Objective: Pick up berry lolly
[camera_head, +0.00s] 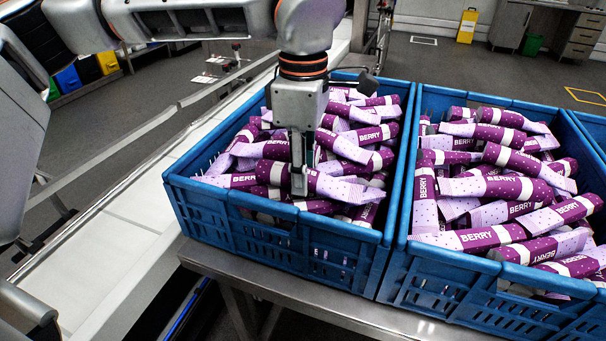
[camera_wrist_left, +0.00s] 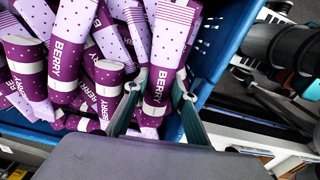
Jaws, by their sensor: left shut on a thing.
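Many purple and lilac berry lollies fill two blue crates. My left gripper (camera_head: 299,188) reaches down into the left crate (camera_head: 205,205), near its front side. It is shut on a berry lolly (camera_head: 333,187), which lies among the others in the head view. In the left wrist view the gripper's fingers (camera_wrist_left: 157,104) sit on both sides of this berry lolly (camera_wrist_left: 168,50), near its dark purple end. Other berry lollies (camera_wrist_left: 72,45) lie close beside it. My right gripper is not in view.
The right crate (camera_head: 430,262) stands close beside the left one on a metal table (camera_head: 290,290). A pale conveyor (camera_head: 112,228) runs along the left side of the crates. A yellow sign (camera_head: 467,26) stands far back on the floor.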

